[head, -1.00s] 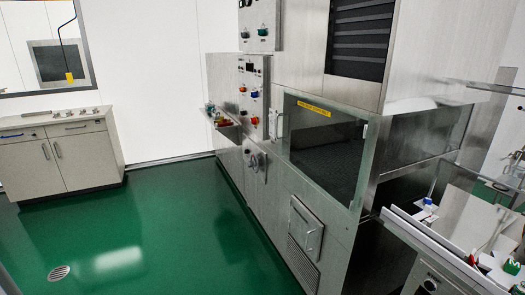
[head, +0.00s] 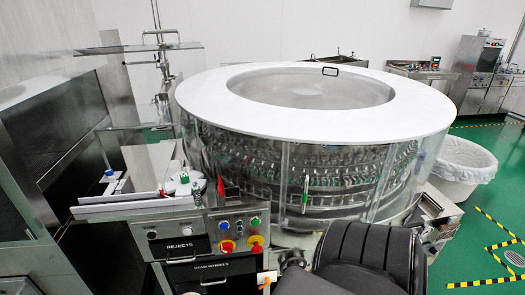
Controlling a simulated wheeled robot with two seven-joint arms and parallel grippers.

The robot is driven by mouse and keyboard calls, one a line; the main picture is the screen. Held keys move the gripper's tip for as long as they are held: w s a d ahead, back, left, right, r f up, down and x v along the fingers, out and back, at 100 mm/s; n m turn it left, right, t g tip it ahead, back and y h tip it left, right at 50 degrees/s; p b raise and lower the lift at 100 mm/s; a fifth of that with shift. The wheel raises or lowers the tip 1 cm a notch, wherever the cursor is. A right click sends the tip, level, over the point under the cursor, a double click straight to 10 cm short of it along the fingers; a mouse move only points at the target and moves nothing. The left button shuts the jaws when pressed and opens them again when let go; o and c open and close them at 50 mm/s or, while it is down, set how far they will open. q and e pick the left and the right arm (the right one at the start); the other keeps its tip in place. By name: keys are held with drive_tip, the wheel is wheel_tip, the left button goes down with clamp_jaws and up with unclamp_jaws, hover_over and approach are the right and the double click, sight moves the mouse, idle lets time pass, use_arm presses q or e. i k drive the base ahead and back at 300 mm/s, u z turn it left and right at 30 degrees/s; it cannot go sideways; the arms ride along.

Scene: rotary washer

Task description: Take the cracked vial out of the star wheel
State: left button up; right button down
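A round rotary washer (head: 300,140) with a white ring top and clear side panels fills the middle of the head view. Rows of small holders show behind its panels. At its left front is a steel infeed deck (head: 125,206) with small white, green and blue-capped items on it. Neither of my grippers is in view.
Below the deck, a control panel (head: 190,232) has coloured knobs above a REJECTS drawer (head: 181,246) and a STAR WHEELS drawer (head: 211,276). A black ribbed shape (head: 370,250) stands in the near foreground. A lined white bin (head: 462,172) stands right on green floor.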

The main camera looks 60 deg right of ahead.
sight(196, 190)
drive_tip(key=z, duration=1.55)
